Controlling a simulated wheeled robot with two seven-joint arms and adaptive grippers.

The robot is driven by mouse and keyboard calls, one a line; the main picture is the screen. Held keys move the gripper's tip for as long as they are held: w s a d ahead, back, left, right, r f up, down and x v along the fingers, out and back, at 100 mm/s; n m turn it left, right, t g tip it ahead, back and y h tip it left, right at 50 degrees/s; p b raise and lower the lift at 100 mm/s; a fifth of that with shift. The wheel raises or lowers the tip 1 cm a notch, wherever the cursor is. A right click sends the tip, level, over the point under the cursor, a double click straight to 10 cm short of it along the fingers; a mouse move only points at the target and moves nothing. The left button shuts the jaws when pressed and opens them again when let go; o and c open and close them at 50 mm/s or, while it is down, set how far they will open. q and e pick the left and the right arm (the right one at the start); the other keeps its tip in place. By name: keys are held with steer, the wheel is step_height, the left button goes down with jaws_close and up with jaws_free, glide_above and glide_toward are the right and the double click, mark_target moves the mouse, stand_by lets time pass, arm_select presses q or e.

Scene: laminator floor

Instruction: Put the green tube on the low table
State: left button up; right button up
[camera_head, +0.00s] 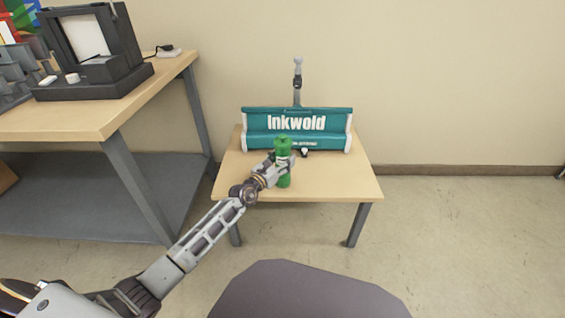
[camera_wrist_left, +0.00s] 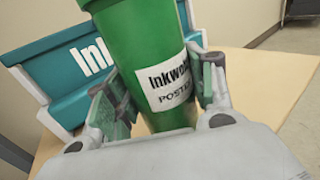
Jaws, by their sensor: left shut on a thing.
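The green tube (camera_head: 283,147) stands roughly upright at the front middle of the low table (camera_head: 348,185). My left gripper (camera_head: 280,170) is shut on the tube's lower part. In the left wrist view the green tube (camera_wrist_left: 143,45), with a white label, sits between the two fingers of my left gripper (camera_wrist_left: 160,100), and the table top (camera_wrist_left: 262,80) lies behind. I cannot tell whether the tube's base touches the table. My right gripper is not in view.
A teal "Inkwold" laminator (camera_head: 335,125) with a raised lever (camera_head: 297,85) takes up the back of the low table. A taller workbench (camera_head: 130,115) with a black machine (camera_head: 95,55) stands at left. The low table's front right is clear.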

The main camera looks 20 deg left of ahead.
mark_target(278, 163)
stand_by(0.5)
arm_select(q)
steer(key=o, duration=1.3)
steer(key=shift+f, duration=0.1)
steer(key=shift+o, duration=0.2)
steer(key=shift+p+v, duration=0.95)
steer(key=shift+v, duration=1.65)
steer(key=p+v, duration=0.1)
steer(key=v, duration=0.6)
steer(key=shift+d, duration=0.1)
